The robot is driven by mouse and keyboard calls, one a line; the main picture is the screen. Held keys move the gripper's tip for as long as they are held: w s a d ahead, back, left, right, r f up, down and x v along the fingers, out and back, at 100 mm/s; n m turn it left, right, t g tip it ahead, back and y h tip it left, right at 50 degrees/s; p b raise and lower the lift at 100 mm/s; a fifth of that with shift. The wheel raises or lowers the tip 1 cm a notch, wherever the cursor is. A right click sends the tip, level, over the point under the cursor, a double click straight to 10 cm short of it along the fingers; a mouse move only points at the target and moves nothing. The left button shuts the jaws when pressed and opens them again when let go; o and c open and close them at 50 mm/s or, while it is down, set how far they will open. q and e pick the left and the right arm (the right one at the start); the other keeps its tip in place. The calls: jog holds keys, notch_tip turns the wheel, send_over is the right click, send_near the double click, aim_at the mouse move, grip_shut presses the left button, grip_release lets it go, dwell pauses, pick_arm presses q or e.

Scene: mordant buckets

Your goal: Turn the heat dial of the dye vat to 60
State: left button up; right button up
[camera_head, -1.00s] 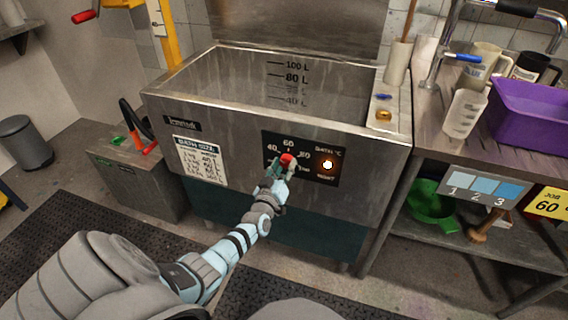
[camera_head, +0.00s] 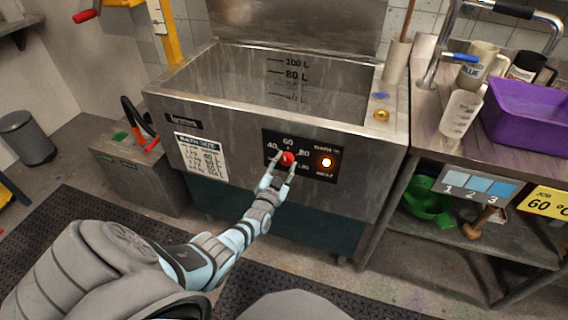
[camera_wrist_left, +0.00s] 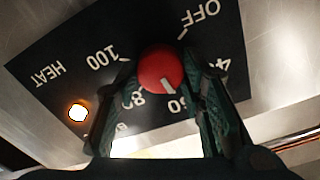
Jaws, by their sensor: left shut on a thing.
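The dye vat (camera_head: 230,133) is a steel tank with a black control panel (camera_head: 312,174) on its front. The heat dial (camera_head: 288,158) is a round red knob with 40, 60 and 80 printed around it. In the left wrist view, the dial (camera_wrist_left: 160,69) shows a white pointer line aimed at about the 60 mark. My left gripper (camera_head: 282,163) is shut on the dial, with a dark green finger on each side of it. The fingers partly cover the scale. My right gripper is not in view.
An orange lamp (camera_head: 326,162) glows right of the dial. A yellow card reading 60 (camera_head: 546,201) hangs on the steel bench at right, below a purple tub (camera_head: 522,115).

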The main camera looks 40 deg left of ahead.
pick_arm(q)
jog(key=shift+m, duration=0.6)
jog(key=o, duration=1.2)
jog(key=shift+c, duration=0.2)
jog(key=v, duration=1.2)
